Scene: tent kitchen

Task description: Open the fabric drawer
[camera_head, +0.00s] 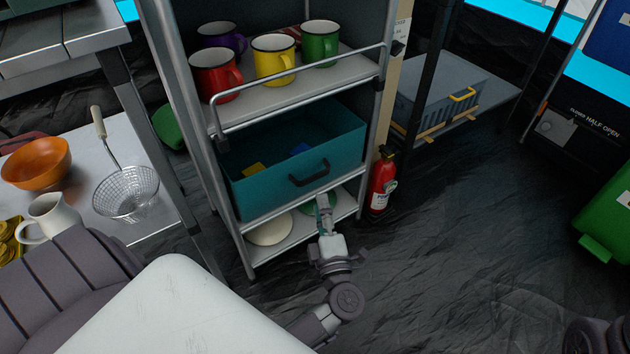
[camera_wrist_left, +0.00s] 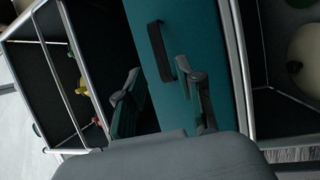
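The teal fabric drawer (camera_head: 262,187) sits on the middle level of a metal shelf rack in the head view, its front roughly level with the rack's front. A black strap handle (camera_head: 309,173) is on its front. A yellow item and a blue item show inside. My left gripper (camera_head: 325,208) is just below and in front of the handle. In the left wrist view the gripper (camera_wrist_left: 160,92) is open, its fingers apart in front of the teal drawer front (camera_wrist_left: 203,35). The handle (camera_wrist_left: 160,50) shows just beyond the fingertips, with nothing between them.
Several enamel mugs (camera_head: 270,55) stand behind a rail on the shelf above. A white plate (camera_head: 270,229) lies on the level below. A fire extinguisher (camera_head: 381,183) stands right of the rack. A metal table (camera_head: 115,220) is at left. The dark floor in front is clear.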

